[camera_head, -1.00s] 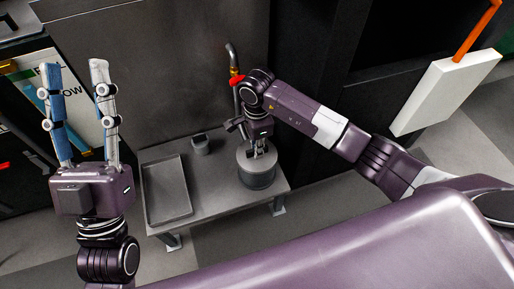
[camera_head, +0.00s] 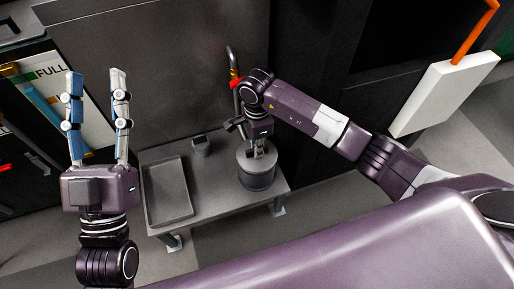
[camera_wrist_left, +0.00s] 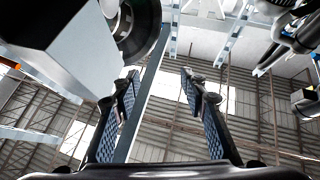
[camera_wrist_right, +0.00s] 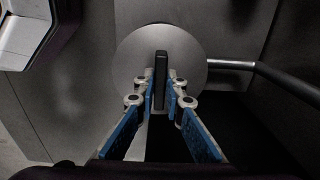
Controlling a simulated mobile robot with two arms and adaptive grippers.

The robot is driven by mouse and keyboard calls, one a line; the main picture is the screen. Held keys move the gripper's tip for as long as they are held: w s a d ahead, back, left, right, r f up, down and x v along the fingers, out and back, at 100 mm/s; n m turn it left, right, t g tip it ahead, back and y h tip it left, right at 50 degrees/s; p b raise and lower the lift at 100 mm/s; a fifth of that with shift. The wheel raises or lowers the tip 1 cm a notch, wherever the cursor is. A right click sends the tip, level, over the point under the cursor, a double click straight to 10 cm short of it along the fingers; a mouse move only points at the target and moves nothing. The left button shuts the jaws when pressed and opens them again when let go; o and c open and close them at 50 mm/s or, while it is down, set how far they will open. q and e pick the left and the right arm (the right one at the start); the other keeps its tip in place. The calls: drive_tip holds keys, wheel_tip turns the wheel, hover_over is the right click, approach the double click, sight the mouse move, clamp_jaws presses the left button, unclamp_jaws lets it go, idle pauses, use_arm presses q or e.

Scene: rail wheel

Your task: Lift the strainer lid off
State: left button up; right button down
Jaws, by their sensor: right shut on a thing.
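The strainer (camera_head: 257,178) is a grey cylinder at the right end of a low grey table. Its round lid (camera_wrist_right: 190,62) shows in the right wrist view with a dark upright handle (camera_wrist_right: 161,75) across it. My right gripper (camera_head: 257,148) points down over the lid and is shut on the handle; the fingers (camera_wrist_right: 161,90) sit on both sides of it. The lid appears to rest on the cylinder; I cannot make out a gap. My left gripper (camera_head: 96,75) is open, empty and pointing up, left of the table; its fingers (camera_wrist_left: 165,85) also show in the left wrist view.
A shallow grey tray (camera_head: 167,190) lies on the table's left side. A small grey block (camera_head: 200,146) stands at the back. A pipe with a red valve handle (camera_head: 236,84) rises behind the strainer. A white panel (camera_head: 445,90) hangs at right.

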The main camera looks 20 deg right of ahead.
drive_tip(key=shift+r+p, duration=0.3)
drive_tip(key=shift+r, duration=0.5)
drive_tip(key=shift+r+p, duration=0.45)
drive_tip(key=shift+p, duration=0.15)
drive_tip(key=shift+r, duration=0.35)
use_arm(q)
drive_tip(key=w+f+g+y, duration=0.2)
drive_tip(key=w+f+g, duration=0.2)
drive_tip(key=f, duration=0.8)
drive_tip(key=g, duration=0.2)
drive_tip(key=shift+a+g, duration=0.25)
drive_tip(key=shift+g, duration=0.05)
